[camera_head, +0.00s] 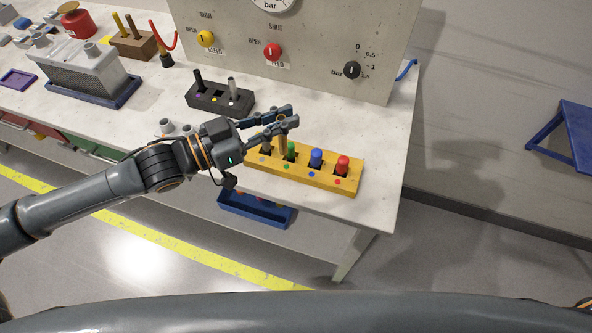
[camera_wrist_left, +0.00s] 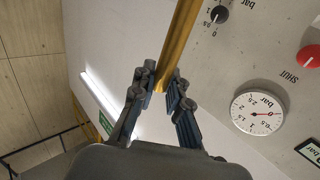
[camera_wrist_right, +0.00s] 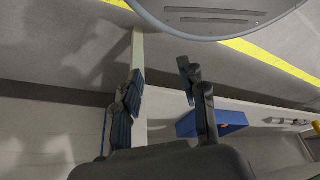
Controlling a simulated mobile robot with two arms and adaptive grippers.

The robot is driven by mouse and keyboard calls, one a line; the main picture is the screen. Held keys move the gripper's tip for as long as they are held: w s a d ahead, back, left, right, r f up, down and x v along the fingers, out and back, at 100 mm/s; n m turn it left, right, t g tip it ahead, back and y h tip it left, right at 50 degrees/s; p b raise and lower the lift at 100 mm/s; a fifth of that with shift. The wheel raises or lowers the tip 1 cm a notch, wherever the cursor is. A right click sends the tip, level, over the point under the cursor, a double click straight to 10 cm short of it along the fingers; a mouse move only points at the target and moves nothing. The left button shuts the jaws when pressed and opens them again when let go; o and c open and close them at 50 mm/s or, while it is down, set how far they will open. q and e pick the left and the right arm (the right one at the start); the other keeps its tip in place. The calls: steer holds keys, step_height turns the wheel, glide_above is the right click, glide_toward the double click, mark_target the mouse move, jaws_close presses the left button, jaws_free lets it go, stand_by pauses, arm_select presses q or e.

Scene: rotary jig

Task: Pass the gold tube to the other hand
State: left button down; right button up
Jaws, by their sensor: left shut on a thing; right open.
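The gold tube (camera_wrist_left: 180,40) is between the fingertips of my left gripper (camera_wrist_left: 165,88) in the left wrist view, running out past the top edge. In the head view my left gripper (camera_head: 287,116) is over the left part of the yellow rack (camera_head: 315,181), shut on the tube (camera_head: 282,140). The tube's lower part shows just behind the green peg; I cannot tell whether it is clear of the rack. My right gripper (camera_wrist_right: 162,82) is open and empty in the right wrist view, over floor and away from the rack; it is not in the head view.
Green (camera_head: 290,150), blue (camera_head: 316,158) and red (camera_head: 342,165) pegs stand in the yellow rack. A black rack (camera_head: 220,98) with pegs is behind my left gripper. A grey panel (camera_head: 320,50) with knobs stands at the back. A blue tray (camera_head: 255,210) sits below the tabletop.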

steer(key=w+a+r+n+t+y, duration=0.1)
steer(key=w+a+r+t+y, duration=0.15)
steer(key=w+a+r, duration=0.7)
steer(key=m+t, duration=0.2)
steer(key=t, duration=0.9)
glide_toward(283, 134)
steer(key=shift+y, duration=0.25)
steer(key=x, duration=1)
steer(key=shift+w+f, duration=0.1)
steer(key=shift+w, duration=0.35)
